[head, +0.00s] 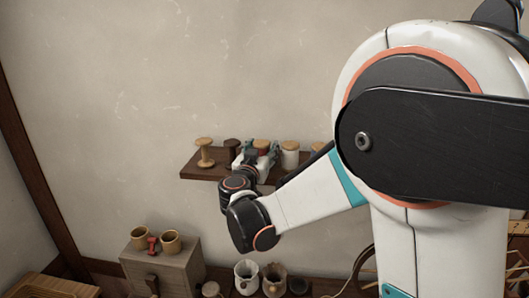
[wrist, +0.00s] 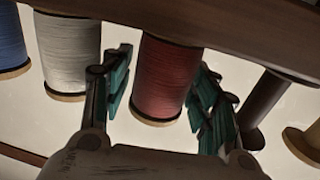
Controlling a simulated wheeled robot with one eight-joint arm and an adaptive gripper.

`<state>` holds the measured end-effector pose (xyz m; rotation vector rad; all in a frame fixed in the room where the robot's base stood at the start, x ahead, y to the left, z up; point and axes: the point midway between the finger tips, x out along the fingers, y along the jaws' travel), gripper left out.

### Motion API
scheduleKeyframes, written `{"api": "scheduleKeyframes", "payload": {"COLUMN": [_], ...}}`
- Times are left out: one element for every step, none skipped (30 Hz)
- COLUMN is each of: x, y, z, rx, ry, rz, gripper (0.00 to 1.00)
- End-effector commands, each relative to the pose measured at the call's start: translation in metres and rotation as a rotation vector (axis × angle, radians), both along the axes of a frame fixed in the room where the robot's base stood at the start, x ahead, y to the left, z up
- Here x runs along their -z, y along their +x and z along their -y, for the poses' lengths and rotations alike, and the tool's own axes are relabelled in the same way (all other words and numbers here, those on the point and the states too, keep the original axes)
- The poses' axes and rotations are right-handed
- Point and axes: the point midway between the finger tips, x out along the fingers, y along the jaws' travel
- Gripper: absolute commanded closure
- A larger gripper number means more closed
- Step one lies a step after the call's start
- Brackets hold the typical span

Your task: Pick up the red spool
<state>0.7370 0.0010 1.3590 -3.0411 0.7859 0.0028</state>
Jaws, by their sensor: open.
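The red spool (wrist: 164,80) stands on a wall shelf. My gripper is open and holds nothing. In the head view the red spool (head: 261,146) shows only its top part, as my gripper (head: 258,157) is in front of it and hides the rest.
A white spool (wrist: 69,55) and a blue spool (wrist: 9,40) stand on one side of the red one. A dark brown spool (wrist: 262,105) and a pale wooden spool (head: 204,152) stand on the other. The shelf (head: 200,171) is narrow, against the wall. Below are a box (head: 175,270) with cups and some jugs (head: 247,279).

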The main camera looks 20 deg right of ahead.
Motion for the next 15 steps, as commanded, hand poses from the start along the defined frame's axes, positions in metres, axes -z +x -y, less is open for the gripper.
{"api": "scheduleKeyframes", "payload": {"x": [0.0001, 0.0002, 0.0002, 0.0002, 0.0002, 0.0002, 0.0002, 0.0002, 0.0002, 0.0002, 0.0002, 0.0002, 0.0002, 0.0002, 0.0002], "y": [-0.0001, -0.0002, -0.0002, -0.0001, -0.0001, -0.0001, -0.0001, 0.0000, 0.0000, 0.0000, 0.0000, 0.0000, 0.0000, 0.0000, -0.0001], "z": [-0.0004, -0.0003, -0.0003, -0.0003, -0.0003, -0.0003, -0.0003, -0.0002, -0.0002, -0.0001, -0.0001, -0.0001, -0.0001, -0.0001, -0.0003], "rx": [-0.001, -0.001, -0.001, -0.001, -0.001, 0.000, 0.000, 0.000, 0.000, 0.000, 0.000, 0.000, 0.000, 0.000, 0.000], "ry": [0.000, 0.000, 0.000, 0.000, 0.000, 0.000, 0.000, 0.000, 0.000, 0.000, 0.000, 0.000, 0.000, 0.000, 0.000], "rz": [0.000, 0.000, 0.000, 0.000, 0.000, 0.000, 0.000, 0.000, 0.000, 0.000, 0.000, 0.000, 0.000, 0.000, 0.000], "gripper": [0.45, 0.45, 0.45, 0.45, 0.52, 0.61, 0.68, 0.75, 0.81, 0.81, 0.81, 0.81, 0.81, 0.81, 0.81]}}
